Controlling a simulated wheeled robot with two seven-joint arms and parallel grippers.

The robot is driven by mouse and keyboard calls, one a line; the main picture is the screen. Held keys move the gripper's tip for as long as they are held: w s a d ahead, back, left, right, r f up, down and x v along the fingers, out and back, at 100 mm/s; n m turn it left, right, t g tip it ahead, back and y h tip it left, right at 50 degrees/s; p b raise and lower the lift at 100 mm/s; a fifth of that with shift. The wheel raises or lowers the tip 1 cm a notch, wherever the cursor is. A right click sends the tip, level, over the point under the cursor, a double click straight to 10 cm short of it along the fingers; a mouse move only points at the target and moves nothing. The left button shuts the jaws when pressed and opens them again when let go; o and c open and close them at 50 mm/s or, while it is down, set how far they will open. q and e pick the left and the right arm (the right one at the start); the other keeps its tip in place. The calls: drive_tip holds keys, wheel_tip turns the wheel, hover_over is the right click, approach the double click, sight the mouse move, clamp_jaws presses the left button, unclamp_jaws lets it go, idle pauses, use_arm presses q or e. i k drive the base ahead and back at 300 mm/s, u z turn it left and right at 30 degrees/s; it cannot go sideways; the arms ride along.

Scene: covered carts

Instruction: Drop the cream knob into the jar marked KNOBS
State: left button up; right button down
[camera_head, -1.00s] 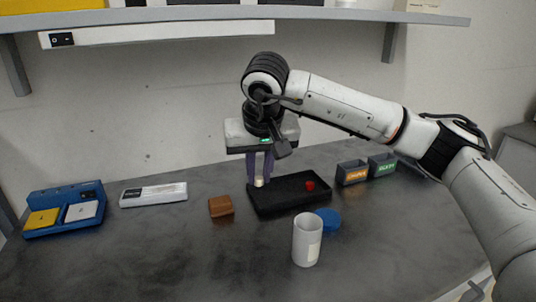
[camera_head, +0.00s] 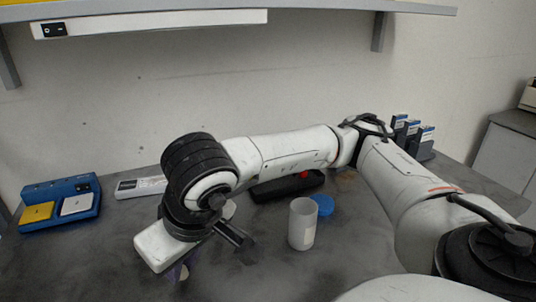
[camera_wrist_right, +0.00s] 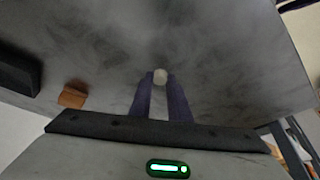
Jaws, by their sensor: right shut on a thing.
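My right gripper (camera_head: 178,273) hangs low over the front left of the table, left of the jar. Its purple fingers are shut on the cream knob, which shows at the fingertips in the right wrist view (camera_wrist_right: 160,76). In the head view the wrist hides most of the fingers. The white open-topped jar (camera_head: 302,226) stands upright on the table, apart from the gripper. Its label faces right and cannot be read. My left gripper is not in view.
A blue lid (camera_head: 322,204) lies behind the jar. A black tray (camera_head: 270,192) with a red knob (camera_head: 303,175) is further back. A brown block (camera_wrist_right: 73,95) shows in the wrist view. A blue box (camera_head: 60,203) stands at the left. The table's front middle is clear.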

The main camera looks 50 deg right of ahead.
sight(303, 236)
drive_tip(key=u, duration=1.3)
drive_tip(key=k, duration=1.6)
drive_tip(key=z, duration=0.6)
